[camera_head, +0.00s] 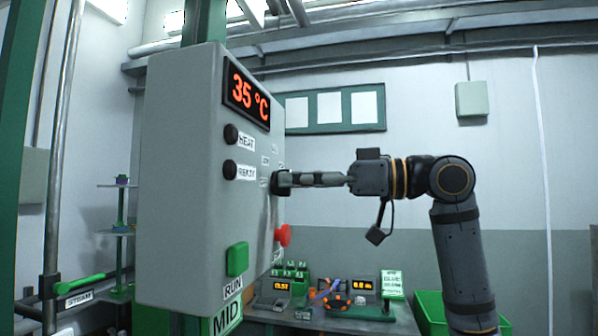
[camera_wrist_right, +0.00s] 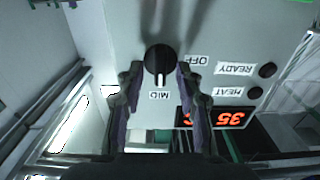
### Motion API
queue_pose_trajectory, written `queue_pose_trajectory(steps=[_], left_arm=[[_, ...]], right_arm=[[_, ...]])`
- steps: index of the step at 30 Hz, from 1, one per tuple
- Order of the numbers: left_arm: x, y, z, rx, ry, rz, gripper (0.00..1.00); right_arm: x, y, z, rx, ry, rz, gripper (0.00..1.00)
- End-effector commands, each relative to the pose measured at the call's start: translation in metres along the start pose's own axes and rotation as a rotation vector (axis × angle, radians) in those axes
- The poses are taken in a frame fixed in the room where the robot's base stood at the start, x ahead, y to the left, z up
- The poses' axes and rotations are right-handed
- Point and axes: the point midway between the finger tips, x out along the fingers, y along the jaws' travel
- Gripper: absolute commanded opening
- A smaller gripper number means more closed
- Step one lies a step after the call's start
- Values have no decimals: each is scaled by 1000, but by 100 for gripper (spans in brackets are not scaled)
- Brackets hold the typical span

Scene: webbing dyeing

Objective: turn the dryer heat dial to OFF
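The heat dial (camera_wrist_right: 159,60) is a round black knob on the front of the grey control box (camera_head: 185,190). In the right wrist view its lower end lies by the MID label (camera_wrist_right: 160,96), and the OFF label (camera_wrist_right: 198,60) is to its right. My left gripper is not in view.
The box's display (camera_head: 248,95) reads 35 °C, above dark HEAT (camera_head: 231,134) and READY (camera_head: 229,169) lamps. A red button (camera_head: 283,235) sits below my gripper, and a green RUN button (camera_head: 237,259) is lower left. A bench (camera_head: 330,318) with small devices stands behind.

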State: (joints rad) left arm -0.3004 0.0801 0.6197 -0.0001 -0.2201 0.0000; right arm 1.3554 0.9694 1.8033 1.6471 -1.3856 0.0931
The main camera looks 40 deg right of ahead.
Motion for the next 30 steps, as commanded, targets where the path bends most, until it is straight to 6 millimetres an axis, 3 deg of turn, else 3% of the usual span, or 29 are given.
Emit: queue_pose_trajectory(steps=[8, 16, 30], left_arm=[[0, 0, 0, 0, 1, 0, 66], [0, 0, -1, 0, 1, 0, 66], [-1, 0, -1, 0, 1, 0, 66]], right_arm=[[3, 0, 1, 0, 1, 1, 36], [2, 0, 0, 0, 1, 1, 1], [2, 0, 0, -51, 1, 1, 0]])
